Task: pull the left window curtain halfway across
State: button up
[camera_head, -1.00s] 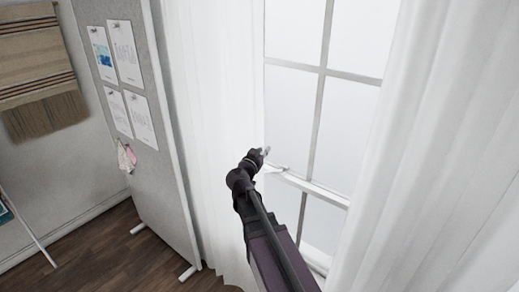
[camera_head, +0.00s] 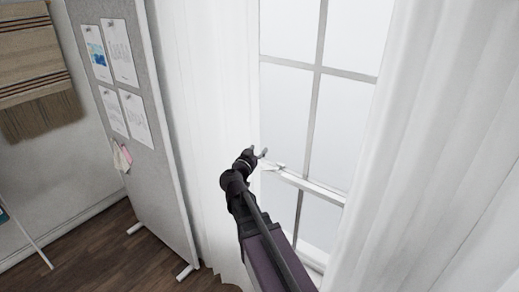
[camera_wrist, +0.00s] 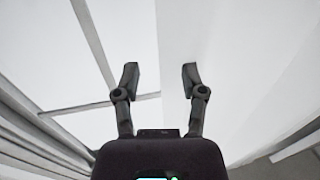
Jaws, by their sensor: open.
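The left window curtain (camera_head: 205,100) is white and hangs in narrow folds along the left side of the window (camera_head: 335,110), which is mostly uncovered. My gripper (camera_head: 258,153) is in front of the window, near the curtain's inner edge. In the wrist view my gripper (camera_wrist: 160,77) is open, its two fingers well apart with no fabric visibly pinched between them. A pale surface with a vertical edge, probably the left curtain (camera_wrist: 225,80), lies behind and right of the fingers. I cannot tell whether it touches them. My arm hides part of the lower curtain and window.
The right curtain (camera_head: 430,150) hangs in broad folds close to the camera. A grey pinboard (camera_head: 130,130) with pinned papers stands left of the left curtain, its feet on the wooden floor (camera_head: 100,255). A window rail (camera_head: 310,184) runs just right of my gripper.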

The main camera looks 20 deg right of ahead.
jog(key=v, duration=1)
jog(key=shift+s+a, duration=0.15)
jog(key=shift+s, duration=0.05)
jog(key=s+d+f+n+g+y+b, duration=0.1)
jog(key=s+d+f+g+y, duration=0.2)
jog(key=f, duration=0.4)
jog(key=s+f+n+g+y+b, duration=0.1)
jog(key=s+f+g+y, duration=0.1)
jog(key=s+f+g, duration=0.4)
jog(key=s+a+f+n+g+y+b, duration=0.1)
jog(key=s+a+f+n+g+y, duration=0.2)
jog(key=a+f+n+y, duration=0.4)
jog(key=shift+s+a+f+g+y, duration=0.3)
jog(key=shift+s+a+f+y, duration=0.15)
jog(key=shift+s+f, duration=0.45)
jog(key=shift+d, duration=0.1)
